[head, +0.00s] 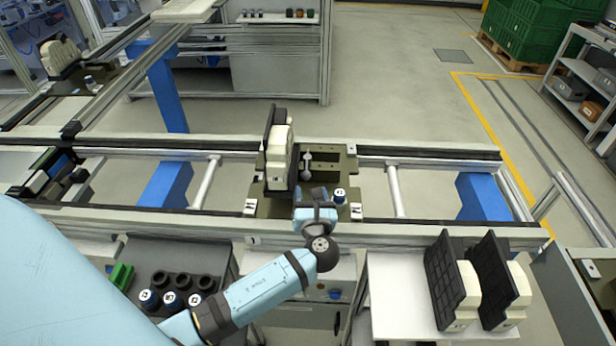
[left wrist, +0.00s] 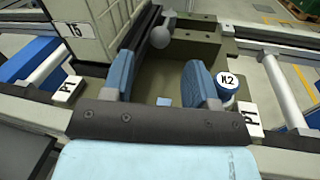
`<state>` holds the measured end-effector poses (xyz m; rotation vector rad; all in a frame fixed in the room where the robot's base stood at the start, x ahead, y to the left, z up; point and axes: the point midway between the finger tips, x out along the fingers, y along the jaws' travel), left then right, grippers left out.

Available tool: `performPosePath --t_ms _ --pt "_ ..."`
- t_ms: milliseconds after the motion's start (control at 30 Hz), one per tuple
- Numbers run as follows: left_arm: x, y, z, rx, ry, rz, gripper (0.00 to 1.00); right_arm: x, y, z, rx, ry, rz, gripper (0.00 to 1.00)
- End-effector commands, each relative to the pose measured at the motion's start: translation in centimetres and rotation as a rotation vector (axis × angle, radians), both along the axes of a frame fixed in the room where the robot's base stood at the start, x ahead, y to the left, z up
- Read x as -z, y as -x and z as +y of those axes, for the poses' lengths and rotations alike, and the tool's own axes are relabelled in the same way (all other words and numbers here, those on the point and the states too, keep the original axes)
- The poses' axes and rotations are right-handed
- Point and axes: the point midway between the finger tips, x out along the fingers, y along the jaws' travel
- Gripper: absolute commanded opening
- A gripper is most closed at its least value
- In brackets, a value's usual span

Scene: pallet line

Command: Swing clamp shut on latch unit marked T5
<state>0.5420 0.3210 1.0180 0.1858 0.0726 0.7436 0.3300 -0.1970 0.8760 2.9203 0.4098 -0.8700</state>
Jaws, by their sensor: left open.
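The latch unit (head: 278,158), a cream body with a black ribbed plate, stands upright on the olive pallet (head: 335,170). Its T5 label shows in the left wrist view (left wrist: 73,30). The clamp lever with a grey ball knob (head: 306,176) is just right of the unit; the ball also shows in the left wrist view (left wrist: 160,38). I cannot tell whether the clamp touches the unit. My left gripper (head: 315,196) is over the pallet's near side, in front of the knob; its fingers (left wrist: 160,80) are apart with nothing between them. My right gripper is not in view.
White labels (head: 356,211) sit at the pallet's near corners. Two more cream-and-black units (head: 465,298) stand on a white table at the lower right. A dark tray (head: 180,278) holds several caps.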

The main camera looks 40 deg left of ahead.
Motion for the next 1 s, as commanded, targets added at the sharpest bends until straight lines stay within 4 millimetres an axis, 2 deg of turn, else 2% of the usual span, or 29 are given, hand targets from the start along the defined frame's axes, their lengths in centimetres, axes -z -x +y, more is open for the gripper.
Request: performPosePath --t_ms 100,300,700,767,933,1000 --pt "-0.2 -1.7 1.6 -0.001 -0.002 0.000 0.53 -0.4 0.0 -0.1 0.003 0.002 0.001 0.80" --pt "0.0 -3.6 3.3 0.000 0.000 0.000 0.53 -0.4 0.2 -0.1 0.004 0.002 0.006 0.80" --pt "0.1 -4.1 3.8 0.001 0.002 0.000 0.53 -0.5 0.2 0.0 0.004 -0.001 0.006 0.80" --pt "0.1 -4.1 3.8 0.001 0.002 0.000 0.42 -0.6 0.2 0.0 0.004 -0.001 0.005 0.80" --pt "0.1 -4.1 3.8 0.001 0.002 0.000 0.03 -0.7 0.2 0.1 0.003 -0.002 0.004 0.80" --pt "0.1 -4.1 3.8 0.001 0.002 0.000 0.00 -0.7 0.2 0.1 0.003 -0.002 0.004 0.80"
